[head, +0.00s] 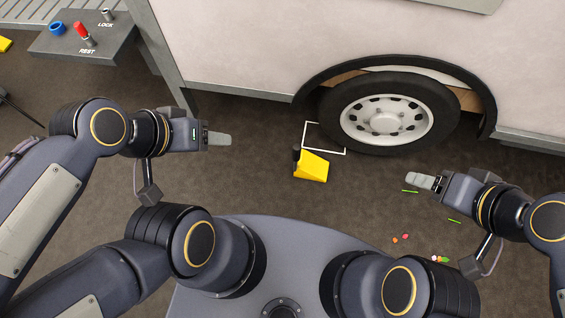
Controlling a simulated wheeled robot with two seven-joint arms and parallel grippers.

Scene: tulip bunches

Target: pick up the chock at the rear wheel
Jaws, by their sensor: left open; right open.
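A yellow wedge chock (312,167) with a dark upright part at its left end lies on the brown ground. It sits just below a white outlined square (325,151), in front and to the left of the rear wheel (387,118) of a pale vehicle. The chock appears apart from the tyre. My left gripper (228,140) is open and empty, to the left of the chock and apart from it. My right gripper (412,181) is open and empty, to the right of the chock, below the wheel.
Another yellow object (5,44) shows at the far left edge. Small green and coloured pieces (410,191) lie scattered at the right. The ground around the chock is clear.

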